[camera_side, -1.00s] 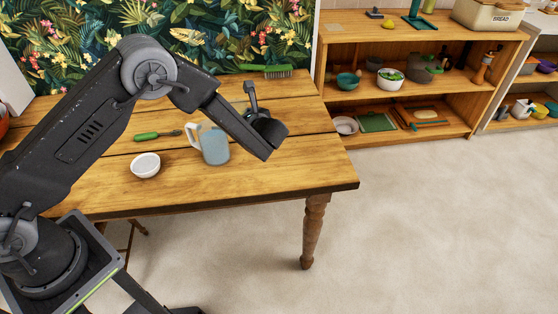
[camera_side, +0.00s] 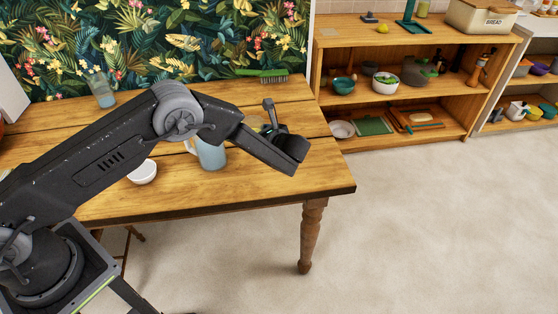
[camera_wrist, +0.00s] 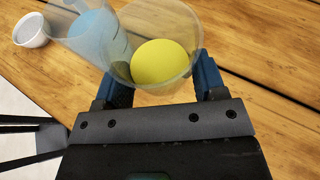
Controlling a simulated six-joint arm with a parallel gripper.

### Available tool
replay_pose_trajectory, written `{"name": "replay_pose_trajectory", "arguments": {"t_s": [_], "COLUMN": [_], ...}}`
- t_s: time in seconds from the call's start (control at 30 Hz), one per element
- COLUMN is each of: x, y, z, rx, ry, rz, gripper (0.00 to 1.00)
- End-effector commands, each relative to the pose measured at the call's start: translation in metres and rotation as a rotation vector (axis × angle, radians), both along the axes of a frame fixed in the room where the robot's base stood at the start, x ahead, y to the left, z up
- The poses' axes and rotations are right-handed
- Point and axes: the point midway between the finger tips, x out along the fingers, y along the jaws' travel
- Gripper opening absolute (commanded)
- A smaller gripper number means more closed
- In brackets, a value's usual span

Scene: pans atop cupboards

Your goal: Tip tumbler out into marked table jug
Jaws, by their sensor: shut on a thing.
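My gripper (camera_wrist: 158,80) is shut on a clear tumbler (camera_wrist: 185,20), with a blue finger on either side of it. Yellow contents (camera_wrist: 163,62) show inside the tumbler. Its exact tilt is hard to judge. The jug (camera_side: 211,157) stands upright on the table, left of my gripper (camera_side: 268,128) in the side view, with its upper part hidden by my arm. In the wrist view the jug (camera_wrist: 88,35) is clear with pale blue contents and small marks on its side. It overlaps the tumbler in the picture; whether they touch cannot be told.
A white bowl (camera_side: 142,172) stands left of the jug and also shows in the wrist view (camera_wrist: 30,31). A glass with blue-grey contents (camera_side: 103,92) stands at the table's back left. A green brush (camera_side: 262,75) lies along the back edge. The table (camera_side: 310,165) is clear at front right.

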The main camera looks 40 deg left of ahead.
Motion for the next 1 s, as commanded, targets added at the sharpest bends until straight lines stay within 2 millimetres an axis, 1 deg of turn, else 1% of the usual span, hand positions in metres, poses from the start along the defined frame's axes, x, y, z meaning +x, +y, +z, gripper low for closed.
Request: {"name": "replay_pose_trajectory", "arguments": {"t_s": [0.03,0.1,0.27,0.4,0.63,0.83,0.9,1.0], "x": [0.004,0.008,0.016,0.022,0.024,0.023,0.024,0.024], "y": [-0.009,-0.021,-0.043,-0.055,-0.063,-0.062,-0.062,-0.062], "z": [-0.006,-0.014,-0.028,-0.036,-0.043,-0.069,-0.074,-0.076], "rx": [0.001,0.001,0.000,0.000,0.001,0.001,0.001,0.001], "ry": [-0.001,-0.001,-0.001,-0.003,0.000,0.000,-0.001,-0.001], "rz": [-0.003,-0.003,-0.002,-0.001,0.000,0.001,0.000,0.000], "gripper": [0.35,0.35,0.35,0.35,0.35,0.35,0.35,0.35]}}
